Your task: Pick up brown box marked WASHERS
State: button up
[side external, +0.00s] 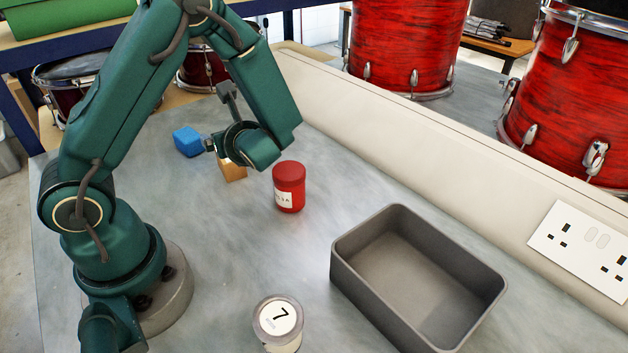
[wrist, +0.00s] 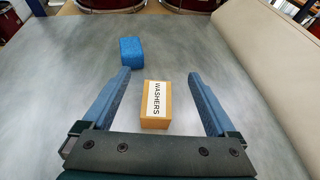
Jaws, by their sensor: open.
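The brown box marked WASHERS (wrist: 147,112) lies on the grey bench, its white label facing up in the wrist view. In the side external view the brown box (side external: 233,172) is partly hidden behind my gripper. My gripper (wrist: 158,82) is open and empty, with one finger on each side of the box in the wrist view. I see clear gaps between the box and both fingers. My gripper (side external: 222,158) is close to the box in the side external view; its exact height above the bench is hard to tell.
A blue block (side external: 187,142) lies just beyond the box; it also shows in the wrist view (wrist: 132,51). A red jar (side external: 289,187) stands right of the box. A grey tray (side external: 345,263) and a tub marked 7 (side external: 278,322) stand nearer the camera. A cream ledge (side external: 430,180) edges the bench.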

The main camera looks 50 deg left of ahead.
jog(key=shift+f, duration=2.95)
jog(key=x, duration=0.5)
jog(key=shift+f, duration=0.1)
grip_shut()
